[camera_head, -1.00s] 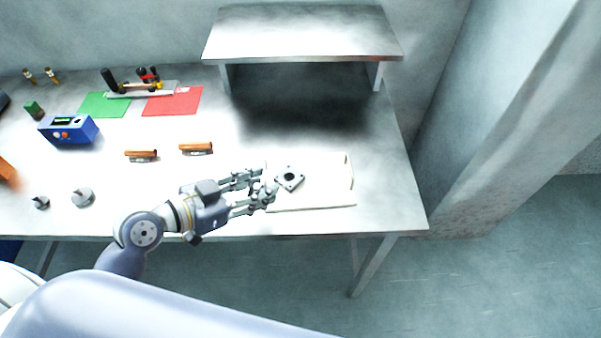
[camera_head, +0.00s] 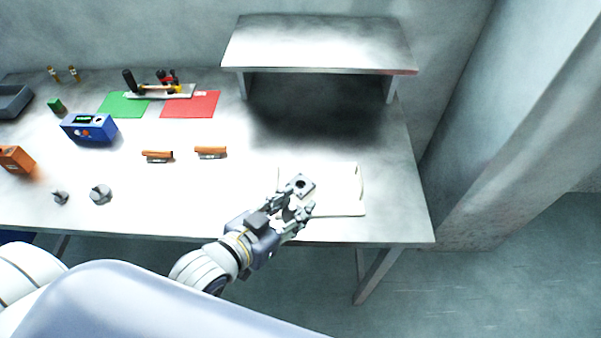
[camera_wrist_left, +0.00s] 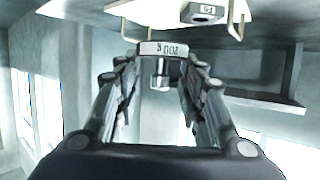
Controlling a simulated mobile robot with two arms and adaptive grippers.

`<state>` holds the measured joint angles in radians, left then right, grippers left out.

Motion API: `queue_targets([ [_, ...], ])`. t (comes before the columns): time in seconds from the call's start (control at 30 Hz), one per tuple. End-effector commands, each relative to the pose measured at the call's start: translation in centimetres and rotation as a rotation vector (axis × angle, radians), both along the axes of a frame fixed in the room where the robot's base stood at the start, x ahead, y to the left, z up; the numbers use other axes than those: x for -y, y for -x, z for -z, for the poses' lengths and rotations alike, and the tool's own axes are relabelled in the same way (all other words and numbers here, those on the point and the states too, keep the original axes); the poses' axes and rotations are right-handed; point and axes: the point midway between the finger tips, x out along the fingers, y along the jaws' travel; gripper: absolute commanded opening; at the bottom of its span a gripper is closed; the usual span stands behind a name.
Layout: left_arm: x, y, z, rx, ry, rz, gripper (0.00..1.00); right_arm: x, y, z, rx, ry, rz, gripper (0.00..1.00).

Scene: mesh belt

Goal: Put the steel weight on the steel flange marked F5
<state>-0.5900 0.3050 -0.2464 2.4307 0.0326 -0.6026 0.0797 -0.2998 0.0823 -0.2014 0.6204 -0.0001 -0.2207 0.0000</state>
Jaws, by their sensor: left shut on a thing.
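The steel flange (camera_head: 299,184) is a dark grey plate with a round hole. It lies on the white board (camera_head: 340,207) at the table's front right. In the left wrist view the flange (camera_wrist_left: 203,13) shows its F5 mark. My left gripper (camera_head: 297,211) is just in front of the flange in the head view. It is shut on the steel weight (camera_wrist_left: 163,49), whose face reads 200 g, upside down in the left wrist view. The weight is apart from the flange in that view. In the head view the fingers largely hide the weight. My right gripper is out of view.
Two more grey weights (camera_head: 101,194) stand at the table's front left. Two orange-topped handles (camera_head: 210,152) lie mid-table. A blue device (camera_head: 90,128), green and red mats (camera_head: 190,104) and tools are behind. A raised steel shelf (camera_head: 320,45) stands at the back right.

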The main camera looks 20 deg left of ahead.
Motion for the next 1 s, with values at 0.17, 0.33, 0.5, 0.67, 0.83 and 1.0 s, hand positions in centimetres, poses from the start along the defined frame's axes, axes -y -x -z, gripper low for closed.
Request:
queue_targets([
  [0.17,-0.7,-4.2,-0.1,0.006,-0.004,0.0,0.03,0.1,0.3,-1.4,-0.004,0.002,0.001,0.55],
  [0.33,-1.5,-8.1,0.3,0.004,-0.003,0.0,0.03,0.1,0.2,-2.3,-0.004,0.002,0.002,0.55],
  [0.5,-2.0,-11.2,0.7,0.002,-0.002,0.0,0.03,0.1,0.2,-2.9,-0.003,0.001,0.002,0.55],
  [0.67,-2.1,-12.3,1.1,0.0,-0.001,0.0,0.03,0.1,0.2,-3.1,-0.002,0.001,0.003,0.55],
  [0.83,-2.1,-12.2,3.2,-0.005,-0.001,0.001,0.03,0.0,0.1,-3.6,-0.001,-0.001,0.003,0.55],
  [1.0,-2.1,-12.2,4.5,0.0,-0.001,0.001,0.03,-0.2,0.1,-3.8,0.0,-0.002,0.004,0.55],
])
